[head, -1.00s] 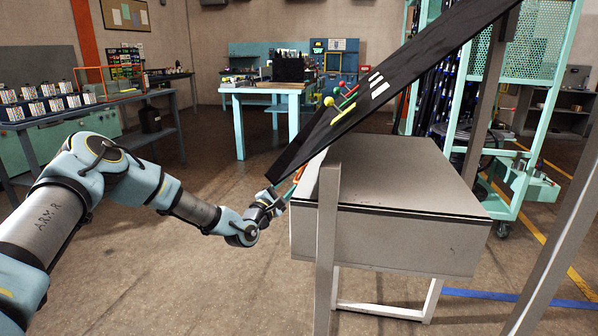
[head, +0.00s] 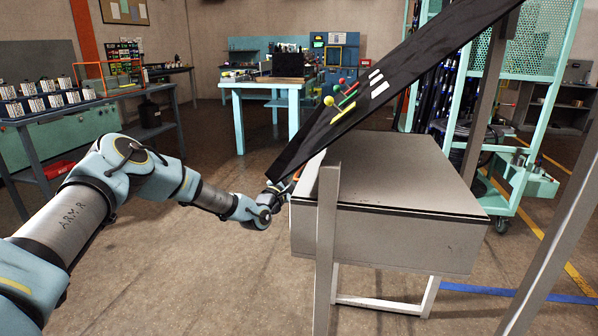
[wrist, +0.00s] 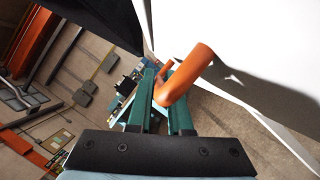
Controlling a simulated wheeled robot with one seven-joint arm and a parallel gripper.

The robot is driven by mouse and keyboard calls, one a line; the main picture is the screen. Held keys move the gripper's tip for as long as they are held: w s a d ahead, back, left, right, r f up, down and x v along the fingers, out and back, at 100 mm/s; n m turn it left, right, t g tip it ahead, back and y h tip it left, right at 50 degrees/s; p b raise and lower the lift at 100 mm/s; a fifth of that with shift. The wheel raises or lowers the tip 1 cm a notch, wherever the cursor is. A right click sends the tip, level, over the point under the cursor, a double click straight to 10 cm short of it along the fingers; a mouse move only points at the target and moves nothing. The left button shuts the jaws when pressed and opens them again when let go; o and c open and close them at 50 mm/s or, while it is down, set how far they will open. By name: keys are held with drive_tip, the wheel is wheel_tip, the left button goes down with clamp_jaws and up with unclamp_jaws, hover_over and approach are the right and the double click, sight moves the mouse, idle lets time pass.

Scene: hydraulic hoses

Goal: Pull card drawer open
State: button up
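The card drawer's white front (wrist: 240,100) fills the right of the wrist view. An orange loop handle (wrist: 185,78) stands out from it. My gripper (wrist: 163,82) has two green fingers reaching to the handle, with part of the handle between them. The gap is narrow, and I cannot tell whether the fingers touch the handle. In the head view my gripper (head: 276,194) is at the left side of the grey cabinet (head: 400,235), mostly hidden. Only a sliver of the orange handle (head: 297,175) shows there. How far the drawer is out cannot be made out.
A sloped black panel (head: 400,75) with coloured knobs hangs over the cabinet and my gripper. A grey post (head: 327,235) stands at the cabinet's near corner. Open floor lies left of the cabinet. A workbench (head: 90,100) stands further left, and a teal-legged table (head: 265,90) behind.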

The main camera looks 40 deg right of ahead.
clamp_jaws()
idle(1.0)
drive_tip(key=w+a+b, duration=0.5)
drive_tip(key=w+b, duration=0.1)
drive_tip(key=w, duration=0.2)
drive_tip(key=w+a+b, duration=0.6)
drive_tip(key=w, duration=0.3)
drive_tip(key=shift+w, duration=0.2)
drive_tip(key=shift+a, duration=0.1)
drive_tip(key=o, duration=0.5)
unclamp_jaws()
